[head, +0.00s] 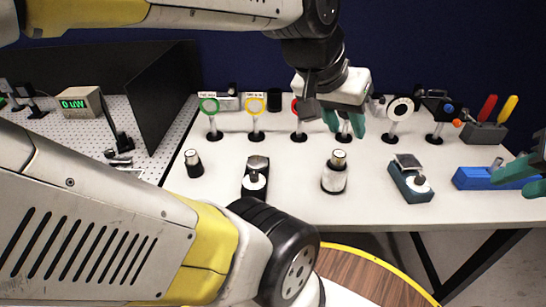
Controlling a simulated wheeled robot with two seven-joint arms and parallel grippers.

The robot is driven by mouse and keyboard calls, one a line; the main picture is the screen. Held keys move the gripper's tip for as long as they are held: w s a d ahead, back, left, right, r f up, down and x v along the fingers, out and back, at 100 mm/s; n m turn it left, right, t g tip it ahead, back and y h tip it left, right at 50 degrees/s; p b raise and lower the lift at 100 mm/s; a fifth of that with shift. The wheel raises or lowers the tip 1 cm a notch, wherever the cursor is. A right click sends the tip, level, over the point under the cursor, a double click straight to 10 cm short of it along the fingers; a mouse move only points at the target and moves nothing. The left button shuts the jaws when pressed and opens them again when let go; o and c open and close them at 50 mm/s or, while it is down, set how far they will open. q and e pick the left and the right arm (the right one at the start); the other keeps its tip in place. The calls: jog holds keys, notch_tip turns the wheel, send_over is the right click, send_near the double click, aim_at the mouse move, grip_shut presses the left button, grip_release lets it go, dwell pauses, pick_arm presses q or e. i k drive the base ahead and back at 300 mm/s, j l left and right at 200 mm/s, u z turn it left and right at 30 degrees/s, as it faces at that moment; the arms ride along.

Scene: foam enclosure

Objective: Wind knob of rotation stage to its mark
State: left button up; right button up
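I cannot tell for sure which device is the rotation stage. A grey-blue block with a flat plate and a round white knob (410,181) stands on the right half of the white table. A dark device with a white dial (257,178) stands left of centre. Any mark is too small to make out. My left gripper (345,122) points down over the back of the table, its teal fingers apart and empty, in front of an optic post. My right gripper (525,178) is at the right edge, partly cut off, its teal fingers apart near a blue block (486,179).
A silver-and-white cylinder (334,178) and a small black post (193,164) stand on the table (300,205). Screwdrivers in a holder (484,134) are at back right. A black panel (163,100) and perforated board are left.

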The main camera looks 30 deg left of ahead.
aim_at(254, 176)
jog(key=u, duration=1.55)
